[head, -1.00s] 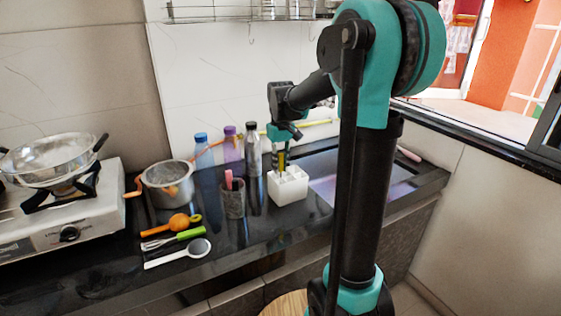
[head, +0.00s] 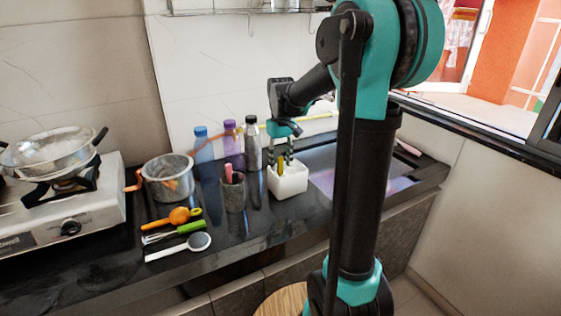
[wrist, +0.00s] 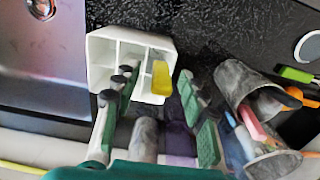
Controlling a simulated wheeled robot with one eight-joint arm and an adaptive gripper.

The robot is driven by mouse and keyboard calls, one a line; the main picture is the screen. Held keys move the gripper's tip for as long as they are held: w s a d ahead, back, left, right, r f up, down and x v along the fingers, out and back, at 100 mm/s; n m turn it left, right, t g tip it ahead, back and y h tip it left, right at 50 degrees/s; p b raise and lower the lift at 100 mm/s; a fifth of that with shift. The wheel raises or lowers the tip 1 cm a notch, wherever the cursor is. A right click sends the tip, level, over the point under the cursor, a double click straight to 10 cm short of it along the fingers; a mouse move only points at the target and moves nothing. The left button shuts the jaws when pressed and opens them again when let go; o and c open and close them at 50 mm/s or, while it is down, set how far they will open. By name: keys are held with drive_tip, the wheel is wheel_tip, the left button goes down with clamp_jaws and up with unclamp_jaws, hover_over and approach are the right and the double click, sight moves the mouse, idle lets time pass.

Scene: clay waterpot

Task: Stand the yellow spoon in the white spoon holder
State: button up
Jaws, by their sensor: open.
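The white spoon holder (head: 288,184) stands on the dark counter beside the sink and has several compartments. The yellow spoon (head: 281,167) stands roughly upright in it, its upper part showing above the rim; its lower end is hidden. In the wrist view the yellow spoon (wrist: 161,78) is at the right-hand side of the holder (wrist: 104,62); I cannot tell exactly which compartment holds it. My gripper (head: 281,159) is open just above the holder, with one finger on each side of the spoon. In the wrist view both fingers look apart from it.
A grey cup (head: 233,194) with a pink-handled item stands left of the holder. Bottles (head: 253,146) stand behind it. A metal pot (head: 168,180), loose utensils (head: 180,243) and a stove (head: 70,215) are farther left. The sink (head: 325,170) lies right.

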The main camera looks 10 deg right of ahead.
wheel_tip(320, 180, up, 12)
idle(0.6)
idle(0.5)
